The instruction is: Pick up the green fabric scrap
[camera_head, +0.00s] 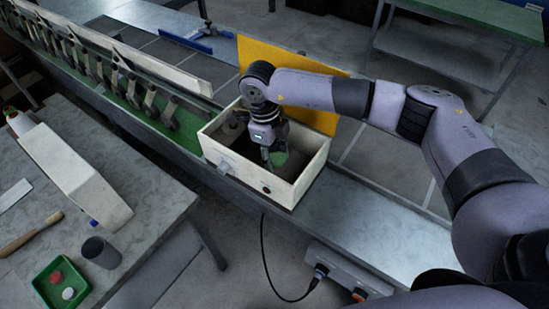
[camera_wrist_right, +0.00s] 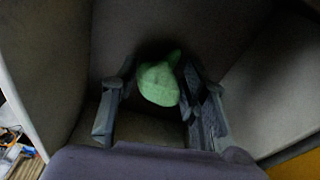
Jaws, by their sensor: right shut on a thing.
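The green fabric scrap (camera_wrist_right: 159,84) shows in the right wrist view between the two fingers of my right gripper (camera_wrist_right: 160,108). In the head view the scrap (camera_head: 279,158) is a small green patch beside the gripper's fingers, inside an open cream-coloured box (camera_head: 308,176). My right gripper (camera_head: 268,152) reaches down into this box from above and is shut on the scrap. The fingers hide part of the scrap in the head view. My left gripper is not in view.
A yellow panel (camera_head: 313,92) stands behind the box. A long machine with a row of grey levers (camera_head: 150,100) runs to the upper left. A table at the left holds a green tray (camera_head: 48,293) and a grey cup (camera_head: 102,252). The grey bench (camera_head: 370,228) right of the box is clear.

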